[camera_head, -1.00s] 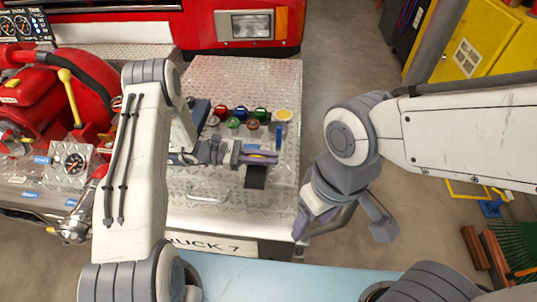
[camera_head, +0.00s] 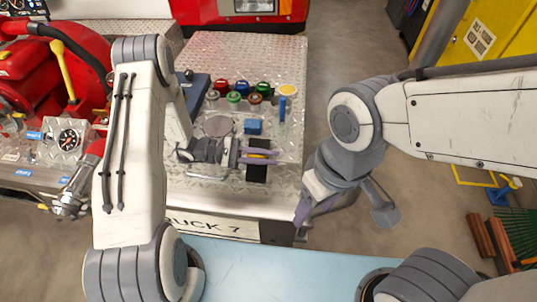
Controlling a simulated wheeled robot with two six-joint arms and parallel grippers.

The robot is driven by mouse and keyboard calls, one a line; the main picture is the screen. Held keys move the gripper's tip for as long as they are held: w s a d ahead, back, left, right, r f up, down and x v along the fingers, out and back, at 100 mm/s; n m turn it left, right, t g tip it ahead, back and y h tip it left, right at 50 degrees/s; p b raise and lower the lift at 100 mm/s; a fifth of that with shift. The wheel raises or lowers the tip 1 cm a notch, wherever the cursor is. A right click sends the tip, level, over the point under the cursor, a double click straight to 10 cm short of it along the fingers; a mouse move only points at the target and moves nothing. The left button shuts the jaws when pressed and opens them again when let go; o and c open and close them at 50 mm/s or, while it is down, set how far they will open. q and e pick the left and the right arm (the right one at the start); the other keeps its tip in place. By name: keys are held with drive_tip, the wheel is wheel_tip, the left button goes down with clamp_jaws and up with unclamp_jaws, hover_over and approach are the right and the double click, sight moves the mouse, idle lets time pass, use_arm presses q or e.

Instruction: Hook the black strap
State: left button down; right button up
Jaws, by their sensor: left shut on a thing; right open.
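The black strap (camera_head: 257,174) is a short dark band at the front part of the diamond-plate bumper deck (camera_head: 205,60). My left gripper (camera_head: 261,156) lies across the strap and is shut on it. Dark material shows on both sides of the purple-edged fingers, above and below them in the picture. The fingers hide the strap's middle. I cannot make out a hook for it. My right gripper (camera_head: 344,213) is open and empty, to the right of the deck's front corner, over the floor.
Several coloured caps (camera_head: 237,90) stand in rows on the deck, with a yellow-topped blue post (camera_head: 283,108) to their right. A red pump with gauge (camera_head: 68,138) stands at left.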

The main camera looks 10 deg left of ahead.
sight(248, 156)
use_arm(q)
drive_tip(key=shift+f, duration=0.1)
drive_tip(key=c, duration=0.9)
unclamp_jaws()
drive_tip(key=shift+a, duration=0.1)
drive_tip(key=shift+a, duration=0.35)
drive_tip(key=a+b, duration=0.3)
drive_tip(key=a, duration=0.5)
drive_tip(key=shift+a, duration=0.8)
